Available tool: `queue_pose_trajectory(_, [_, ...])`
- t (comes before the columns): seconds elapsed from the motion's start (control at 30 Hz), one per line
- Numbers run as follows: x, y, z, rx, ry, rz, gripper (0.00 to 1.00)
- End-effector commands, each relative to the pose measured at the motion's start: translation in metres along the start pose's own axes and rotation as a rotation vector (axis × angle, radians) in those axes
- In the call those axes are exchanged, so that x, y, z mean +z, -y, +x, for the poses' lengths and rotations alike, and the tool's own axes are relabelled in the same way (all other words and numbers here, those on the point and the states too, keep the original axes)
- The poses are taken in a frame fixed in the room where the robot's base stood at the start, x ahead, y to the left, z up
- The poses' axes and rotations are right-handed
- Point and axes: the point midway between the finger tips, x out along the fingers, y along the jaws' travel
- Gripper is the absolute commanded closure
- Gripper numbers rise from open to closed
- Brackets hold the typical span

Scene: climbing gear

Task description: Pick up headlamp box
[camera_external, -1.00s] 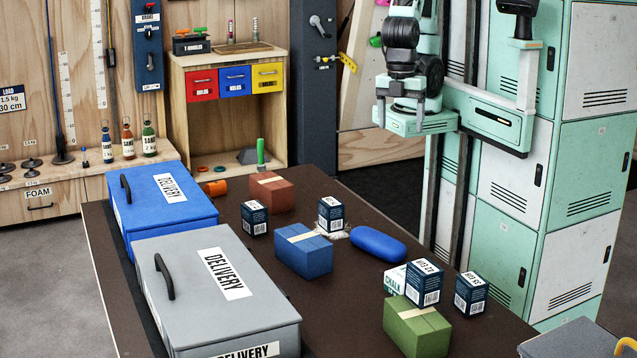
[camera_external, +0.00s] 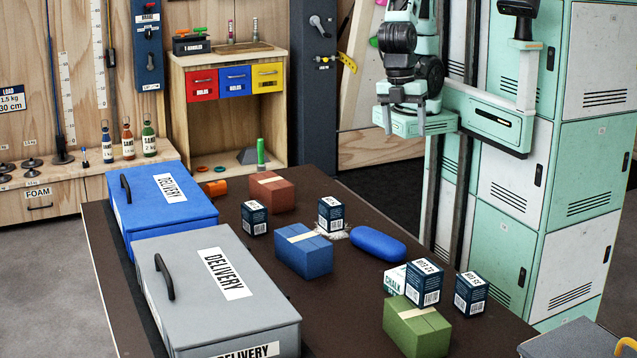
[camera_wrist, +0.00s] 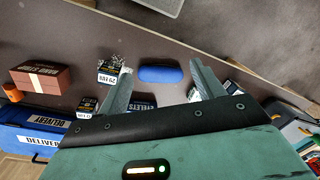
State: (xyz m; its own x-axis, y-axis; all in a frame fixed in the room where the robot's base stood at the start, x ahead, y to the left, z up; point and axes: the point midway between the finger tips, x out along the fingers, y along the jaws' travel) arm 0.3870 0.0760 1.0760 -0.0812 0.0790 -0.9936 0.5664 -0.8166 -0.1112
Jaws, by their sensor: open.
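No label in view clearly reads headlamp, so I cannot tell which box is the headlamp box. Several small dark-blue boxes with white tops stand on the dark table: one at the left (camera_external: 254,218), one behind the blue box (camera_external: 331,214), and two at the right (camera_external: 424,282) (camera_external: 470,293). One small dark box also shows in the wrist view (camera_wrist: 108,73), left of my fingers. My gripper (camera_external: 404,128) is open and empty, high beyond the table's far right edge. In the wrist view, its fingers (camera_wrist: 160,75) are spread above the table, touching nothing.
A blue box (camera_external: 303,255), a brown box (camera_external: 268,192), a green box (camera_external: 416,330), a white chalk box (camera_external: 394,279) and a blue oval case (camera_external: 378,244) share the table. Blue (camera_external: 140,216) and grey (camera_external: 190,300) delivery crates line its left side. Lockers (camera_external: 585,150) stand right.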

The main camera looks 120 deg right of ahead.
Motion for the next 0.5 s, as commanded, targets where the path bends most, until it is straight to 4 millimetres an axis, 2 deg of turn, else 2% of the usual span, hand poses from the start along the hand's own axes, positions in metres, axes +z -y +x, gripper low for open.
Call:
queue_pose_trajectory(0.1, [-0.015,0.02,0.025,-0.138,0.099,0.132,0.33])
queue_pose_trajectory(0.27, [-0.044,0.056,0.053,-0.376,0.248,0.358,0.33])
queue_pose_trajectory(0.37, [-0.067,0.076,0.068,-0.53,0.336,0.508,0.33])
queue_pose_trajectory(0.5, [-0.109,0.098,0.085,-0.754,0.451,0.728,0.33])
